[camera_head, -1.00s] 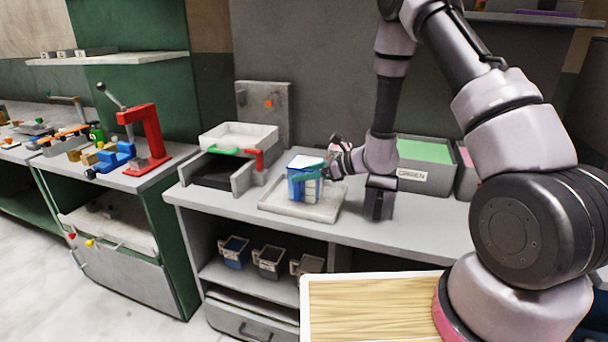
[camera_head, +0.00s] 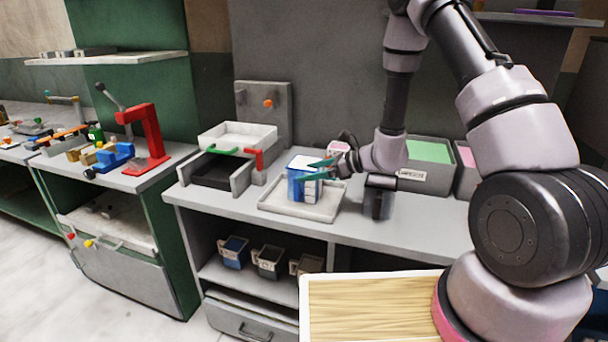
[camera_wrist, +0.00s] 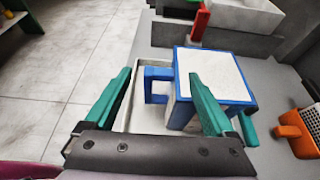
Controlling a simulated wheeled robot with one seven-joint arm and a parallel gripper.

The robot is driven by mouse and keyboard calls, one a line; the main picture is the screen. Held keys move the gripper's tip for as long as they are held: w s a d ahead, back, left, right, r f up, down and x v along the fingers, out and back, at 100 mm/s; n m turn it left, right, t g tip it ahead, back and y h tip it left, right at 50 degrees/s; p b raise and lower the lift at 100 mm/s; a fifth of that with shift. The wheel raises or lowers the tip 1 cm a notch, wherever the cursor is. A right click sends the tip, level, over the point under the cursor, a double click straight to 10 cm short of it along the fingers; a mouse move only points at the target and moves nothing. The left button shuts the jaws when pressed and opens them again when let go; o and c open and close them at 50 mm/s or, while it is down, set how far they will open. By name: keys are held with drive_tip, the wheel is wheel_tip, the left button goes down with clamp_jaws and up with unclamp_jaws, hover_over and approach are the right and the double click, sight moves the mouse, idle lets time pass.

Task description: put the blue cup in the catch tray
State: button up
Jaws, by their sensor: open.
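The blue cup (camera_head: 296,186) stands upright on the pale catch tray (camera_head: 327,214) on the middle counter. It is square with white side panels, and a flat white surface fills its top. In the wrist view the blue cup (camera_wrist: 214,72) has its blue handle towards the left. My gripper (camera_head: 310,170) is open beside the cup, coming from the right in the head view. In the wrist view my gripper (camera_wrist: 159,73) has its teal fingers apart, with the handle between them and the right finger overlapping the cup. I cannot tell if they touch.
A dark container (camera_head: 379,199) stands right of the tray, near my wrist. A green-topped bin (camera_head: 428,160) is behind it. A press with a white box (camera_head: 237,137) and red lever (camera_head: 254,160) stands left. An orange object (camera_wrist: 299,132) lies right in the wrist view. Several cups sit below.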

drive_tip(key=v, duration=0.9)
drive_tip(key=s+r+n+g+h, duration=0.1)
drive_tip(key=s+r+n+g, duration=0.1)
drive_tip(key=s+r+n, duration=0.45)
drive_tip(key=s+r+n+g+h, duration=0.1)
drive_tip(key=s+r+n+g, duration=0.15)
drive_tip(key=r, duration=0.65)
drive_tip(key=s+d+r+n+t+h, duration=0.7)
drive_tip(key=s+d+r+n+h, duration=0.1)
drive_tip(key=s+d+r, duration=0.4)
wheel_tip(320, 180, up, 2)
drive_tip(key=shift+s+d+r+n+h, duration=0.1)
drive_tip(key=shift+s+d+n+h, duration=0.25)
drive_tip(key=shift+d, duration=0.35)
